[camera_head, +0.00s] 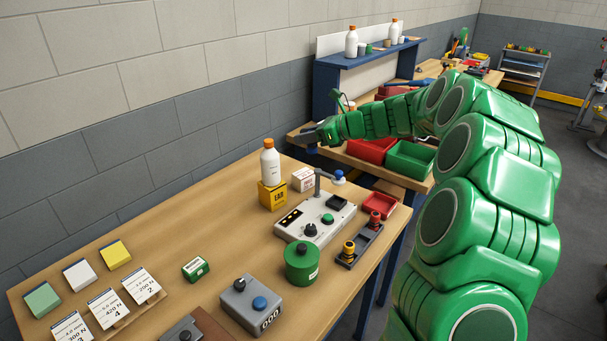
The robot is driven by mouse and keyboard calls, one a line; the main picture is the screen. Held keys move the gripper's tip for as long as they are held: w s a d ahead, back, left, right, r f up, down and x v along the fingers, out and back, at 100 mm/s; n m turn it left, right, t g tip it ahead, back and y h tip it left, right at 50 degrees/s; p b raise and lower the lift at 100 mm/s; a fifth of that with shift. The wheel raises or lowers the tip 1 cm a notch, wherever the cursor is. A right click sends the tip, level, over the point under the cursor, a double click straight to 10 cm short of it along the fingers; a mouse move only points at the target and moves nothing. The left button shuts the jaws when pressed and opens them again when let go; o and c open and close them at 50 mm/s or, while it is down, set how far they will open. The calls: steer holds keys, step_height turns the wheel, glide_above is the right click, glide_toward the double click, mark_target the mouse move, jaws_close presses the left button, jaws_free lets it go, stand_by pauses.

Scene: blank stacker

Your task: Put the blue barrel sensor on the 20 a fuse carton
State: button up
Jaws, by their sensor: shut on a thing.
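My gripper (312,134) is small and far off at the end of my green arm, above the far end of the front bench. It is shut on a small dark bluish thing, which fits the blue barrel sensor; its outline is hard to tell from the fingers. Cartons stand well below and nearer: a white one with red print (303,180), a yellow one (271,196) bearing a white bottle (270,164), and a small green and white one (195,268). Their print is too small to tell which is the 20 A fuse carton.
A grey control box (318,220), a green cylinder (301,265), a grey counter box (251,305) and a red tray (380,206) crowd the front bench (150,235). Red (372,150) and green (410,159) bins stand beyond. A blue shelf (370,55) rises behind my gripper.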

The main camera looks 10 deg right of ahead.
steer(key=shift+f, duration=1.6)
steer(key=w+f, duration=0.4)
steer(key=w, duration=0.5)
glide_above(299, 172)
steer(key=s, duration=0.1)
step_height(299, 172, down, 5)
steer(key=shift+s+r, duration=0.1)
steer(key=shift+r, duration=0.05)
steer(key=shift+w+f, duration=0.6)
steer(key=shift+f, duration=1.55)
steer(key=shift+f, duration=0.2)
steer(key=o, duration=1.1)
steer(key=shift+c, duration=0.2)
steer(key=shift+r, duration=0.1)
